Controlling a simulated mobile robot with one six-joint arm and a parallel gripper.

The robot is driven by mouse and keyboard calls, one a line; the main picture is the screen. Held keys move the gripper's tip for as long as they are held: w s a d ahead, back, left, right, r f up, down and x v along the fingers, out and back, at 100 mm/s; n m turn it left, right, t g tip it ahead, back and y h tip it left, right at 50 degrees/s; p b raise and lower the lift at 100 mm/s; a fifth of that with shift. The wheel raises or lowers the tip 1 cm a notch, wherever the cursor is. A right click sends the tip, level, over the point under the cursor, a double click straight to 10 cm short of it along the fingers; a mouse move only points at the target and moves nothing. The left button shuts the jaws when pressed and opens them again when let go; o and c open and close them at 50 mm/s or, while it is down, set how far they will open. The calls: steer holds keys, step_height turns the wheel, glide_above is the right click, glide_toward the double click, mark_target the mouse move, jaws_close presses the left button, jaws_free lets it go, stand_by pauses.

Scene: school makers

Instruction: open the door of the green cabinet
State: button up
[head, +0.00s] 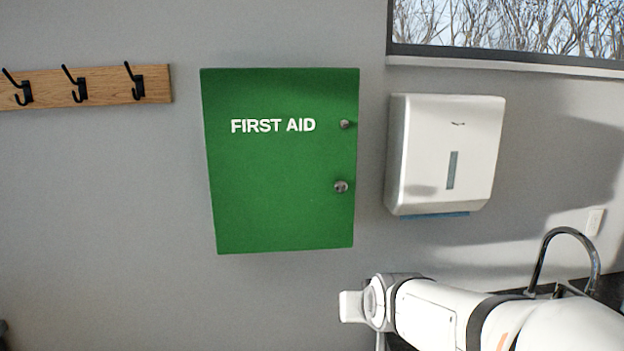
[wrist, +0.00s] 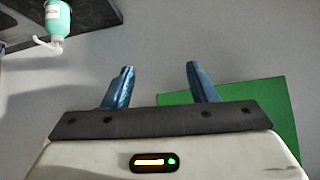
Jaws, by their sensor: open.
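The green cabinet (head: 270,205) hangs on the grey wall in the head view, with "FIRST AID" in white letters on its door. The door looks shut. Two round grey knobs sit near its right edge, an upper knob (head: 345,124) and a slightly larger lower knob (head: 341,187). In the wrist view part of the green cabinet (wrist: 276,108) shows behind and to the right of my fingers. My gripper (wrist: 158,82) is open, with two blue fingers apart and nothing between them. In the head view my arm is at the lower right, below the cabinet; the fingers are not visible there.
A white towel dispenser (head: 445,150) hangs right of the cabinet. A wooden rail (head: 100,88) with black hooks is at the left. A black tap (head: 566,235) stands at the lower right. A teal pump bottle (wrist: 59,20) shows in the wrist view. Wall below the cabinet is bare.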

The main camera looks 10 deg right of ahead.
steer(key=w+r+t+p, duration=0.2)
steer(key=w+r+t, duration=0.2)
steer(key=w+r, duration=0.4)
steer(key=m+t+p, duration=0.2)
steer(key=t, duration=0.3)
glide_toward(341, 189)
steer(key=w, duration=0.2)
steer(key=shift+w+r+p, duration=0.2)
steer(key=shift+w+p, duration=1.25)
steer(key=shift+w, duration=2.15)
